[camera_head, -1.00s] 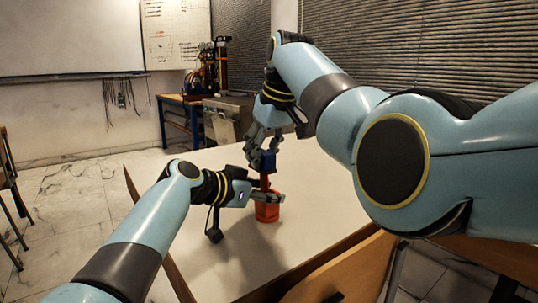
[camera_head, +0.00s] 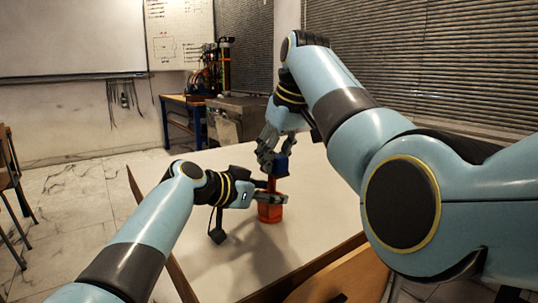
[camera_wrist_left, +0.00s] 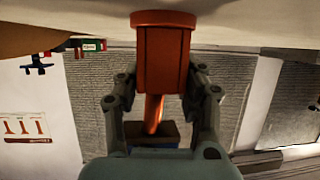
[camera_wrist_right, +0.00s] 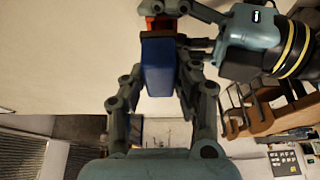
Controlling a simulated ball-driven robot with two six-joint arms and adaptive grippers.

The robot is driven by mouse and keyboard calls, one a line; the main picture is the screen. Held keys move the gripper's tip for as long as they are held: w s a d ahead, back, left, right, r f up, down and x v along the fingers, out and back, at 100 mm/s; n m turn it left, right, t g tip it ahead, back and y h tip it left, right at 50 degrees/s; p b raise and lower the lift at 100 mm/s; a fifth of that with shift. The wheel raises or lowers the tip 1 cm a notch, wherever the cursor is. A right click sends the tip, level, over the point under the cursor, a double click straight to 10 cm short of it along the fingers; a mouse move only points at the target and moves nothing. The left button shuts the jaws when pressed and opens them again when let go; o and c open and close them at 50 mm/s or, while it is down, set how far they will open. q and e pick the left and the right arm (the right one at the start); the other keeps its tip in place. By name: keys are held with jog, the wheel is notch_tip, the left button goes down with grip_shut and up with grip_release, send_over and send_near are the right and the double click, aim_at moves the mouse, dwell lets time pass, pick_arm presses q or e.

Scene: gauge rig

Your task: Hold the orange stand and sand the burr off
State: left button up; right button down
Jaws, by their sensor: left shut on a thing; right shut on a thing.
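The orange stand (camera_head: 270,212) is upright on the table, its thin post (camera_wrist_left: 153,112) rising from a wider base. My left gripper (camera_head: 268,198) is shut on the base's upper part, one finger on each side; the left wrist view shows the stand (camera_wrist_left: 163,55) between the fingers, upside down. My right gripper (camera_head: 268,160) is shut on a blue block (camera_head: 283,168) with a dark brownish pad (camera_wrist_left: 150,134). The block is at the post's top; I cannot tell whether the pad touches it. The right wrist view also shows the block (camera_wrist_right: 160,68). I cannot make out the burr.
The pale table top (camera_head: 215,262) is clear around the stand. A wooden chair (camera_head: 345,275) stands at the table's near right edge. A blue-framed bench (camera_head: 185,115) with equipment stands at the back, away from the arms. My two grippers are close together, one above the other.

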jog(key=shift+s+a+f, duration=0.15)
jog(key=shift+s+f, duration=0.1)
jog(key=shift+s, duration=0.2)
jog(key=shift+w+a, duration=0.45)
jog(key=shift+w, duration=0.15)
notch_tip(320, 180, up, 5)
jog(key=w+a, duration=0.1)
jog(key=w, duration=0.2)
jog(key=shift+a+r, duration=0.15)
jog(key=shift+a, duration=0.1)
dwell(0.3)
dwell(0.4)
